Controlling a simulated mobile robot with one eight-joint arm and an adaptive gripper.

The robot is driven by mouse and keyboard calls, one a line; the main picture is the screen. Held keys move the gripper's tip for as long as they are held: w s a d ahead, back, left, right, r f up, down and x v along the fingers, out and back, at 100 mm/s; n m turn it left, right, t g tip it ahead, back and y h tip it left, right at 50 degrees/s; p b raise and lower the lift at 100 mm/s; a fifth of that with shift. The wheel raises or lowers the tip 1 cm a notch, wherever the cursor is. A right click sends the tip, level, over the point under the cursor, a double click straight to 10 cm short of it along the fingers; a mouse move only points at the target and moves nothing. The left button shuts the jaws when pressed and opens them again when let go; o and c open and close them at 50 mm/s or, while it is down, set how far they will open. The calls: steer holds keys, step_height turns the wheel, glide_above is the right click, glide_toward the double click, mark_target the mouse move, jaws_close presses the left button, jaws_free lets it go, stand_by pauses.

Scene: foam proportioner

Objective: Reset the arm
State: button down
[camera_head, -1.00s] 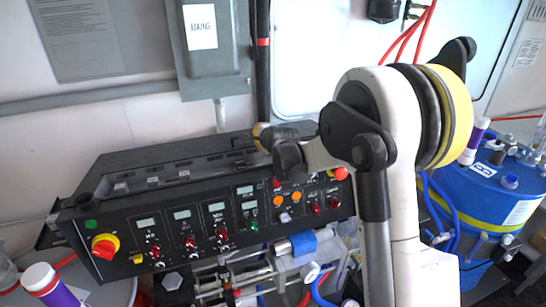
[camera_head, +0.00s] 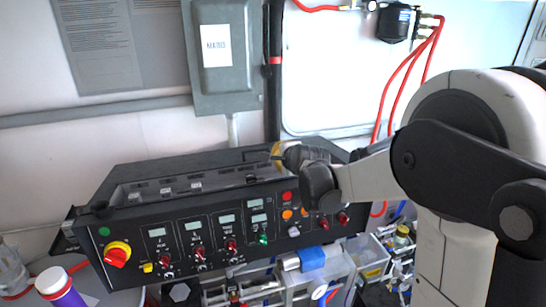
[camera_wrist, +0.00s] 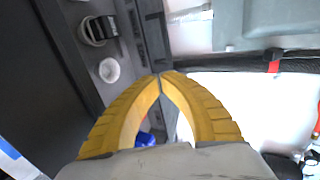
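My gripper (camera_wrist: 160,76) shows in the wrist view with its two yellow fingers curved together and their tips meeting. Nothing shows between the fingertips. In the head view my arm comes in from the right and reaches left. Its end is over the right part of the black control panel (camera_head: 140,222), with a yellow finger (camera_head: 277,152) just showing by the panel's rear top edge. Most of the gripper is hidden behind the wrist there. I cannot tell whether it touches the panel.
A grey electrical box (camera_head: 228,75) hangs on the wall behind the panel. Red hoses (camera_head: 408,75) run down the wall at right. A white bottle with a purple label (camera_head: 60,287) stands at lower left. Valves and a blue-handled fitting (camera_head: 312,258) sit below the panel.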

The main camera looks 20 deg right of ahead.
steer(key=s+a+r+n, duration=0.1)
steer(key=s, duration=0.3)
steer(key=s+a+r+n+g, duration=0.1)
steer(key=s+n, duration=0.1)
steer(key=s, duration=0.2)
steer(key=s+a+r+n, duration=0.1)
steer(key=s+n, duration=0.1)
steer(key=s, duration=0.2)
steer(key=shift+s+a+g, duration=0.15)
steer(key=shift+s+g, duration=0.1)
steer(key=shift+g, duration=0.05)
steer(key=s+a+f+n+g, duration=0.1)
steer(key=s+f+n+g, duration=0.15)
steer(key=s+n, duration=0.7)
steer(key=s+a+f+n+g, duration=0.2)
steer(key=s+f+n, duration=0.15)
steer(key=s, duration=1.25)
step_height(320, 180, down, 21)
steer(key=b, duration=2)
steer(key=shift+d, duration=0.15)
steer(key=shift+r+t, duration=0.15)
steer(key=shift+t, duration=0.1)
